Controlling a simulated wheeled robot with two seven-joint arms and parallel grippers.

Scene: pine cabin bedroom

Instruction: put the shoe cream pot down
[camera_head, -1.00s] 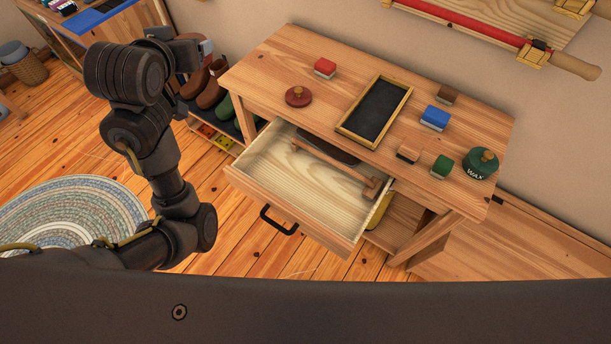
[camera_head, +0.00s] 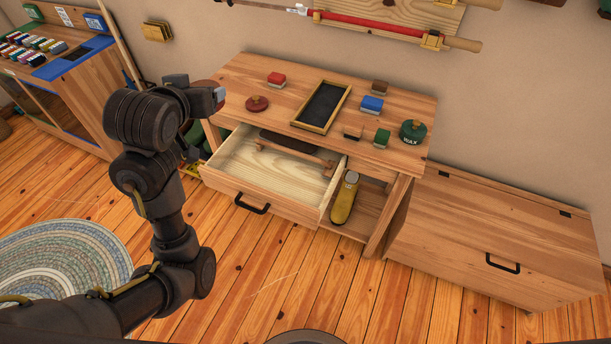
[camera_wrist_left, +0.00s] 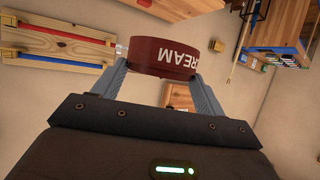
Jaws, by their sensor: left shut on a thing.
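The shoe cream pot (camera_wrist_left: 165,56) is a dark red round pot with white "CREAM" lettering, upside down in the left wrist view. My left gripper (camera_wrist_left: 160,70) is shut on it, one finger on each side. In the head view my left gripper (camera_head: 217,95) is near the back left corner of the workbench (camera_head: 232,75), and the pot is mostly hidden there. A dark red round lid with a knob (camera_head: 257,103) lies on the bench top. My right gripper is not in view.
The bench top also holds a red block (camera_head: 276,79), a black framed tray (camera_head: 322,107), a blue block (camera_head: 372,103), a green block (camera_head: 382,136) and a green wax pot (camera_head: 413,132). The drawer (camera_head: 290,176) is open. A wooden chest (camera_head: 500,235) stands at right.

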